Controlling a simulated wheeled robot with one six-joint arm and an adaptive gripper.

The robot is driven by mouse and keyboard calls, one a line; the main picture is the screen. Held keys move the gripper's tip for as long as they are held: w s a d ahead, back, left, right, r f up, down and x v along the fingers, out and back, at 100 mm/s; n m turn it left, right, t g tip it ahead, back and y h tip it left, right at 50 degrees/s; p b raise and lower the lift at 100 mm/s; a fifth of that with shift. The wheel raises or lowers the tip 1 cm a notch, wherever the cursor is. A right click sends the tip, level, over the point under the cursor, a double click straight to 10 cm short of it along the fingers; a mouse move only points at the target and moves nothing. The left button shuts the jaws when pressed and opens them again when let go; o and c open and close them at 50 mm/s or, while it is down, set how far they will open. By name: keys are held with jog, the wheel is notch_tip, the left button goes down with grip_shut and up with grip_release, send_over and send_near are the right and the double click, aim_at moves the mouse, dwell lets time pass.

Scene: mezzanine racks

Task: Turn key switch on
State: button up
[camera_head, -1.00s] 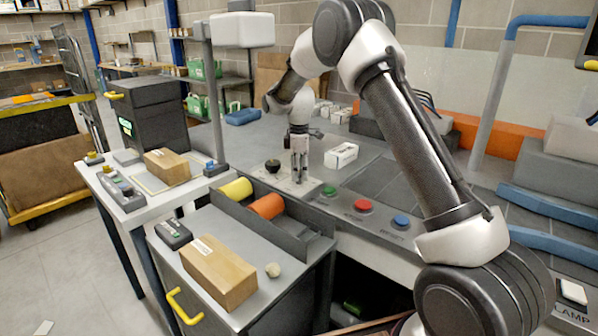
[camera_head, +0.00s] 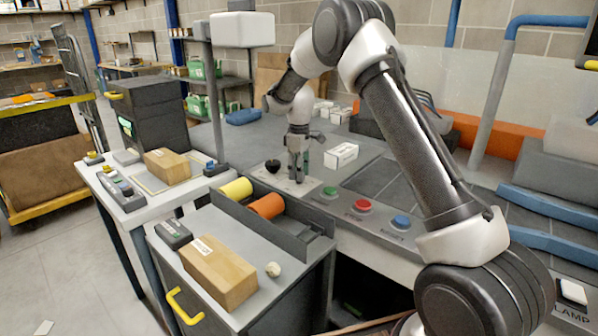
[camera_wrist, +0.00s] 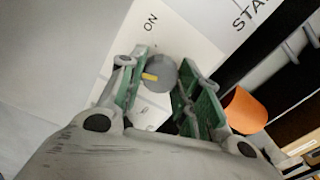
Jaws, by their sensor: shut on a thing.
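The key switch (camera_wrist: 161,70) shows in the wrist view as a round grey knob with a yellow mark, on a pale plate (camera_wrist: 185,38) lettered "ON". The yellow mark lies on the knob's lower-left part. My gripper (camera_wrist: 158,80) has its green-padded fingers on either side of the knob and is shut on it. In the head view my gripper (camera_head: 299,178) points down at the plate on the bench, and its fingers hide the switch.
A black knob (camera_head: 272,166) stands just left of my gripper. Green (camera_head: 330,191), red (camera_head: 363,205) and blue (camera_head: 401,221) buttons line the bench edge to the right. A white box (camera_head: 341,155) lies close behind. A tray with yellow and orange cylinders (camera_head: 266,206) is in front.

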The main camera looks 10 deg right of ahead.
jog(key=m, duration=1.2)
jog(key=shift+m, duration=0.3)
dwell(0.4)
jog(key=o, duration=1)
jog(key=shift+o, duration=0.2)
jog(key=shift+r, duration=0.1)
notch_tip(320, 180, up, 7)
jog(key=shift+r, duration=0.2)
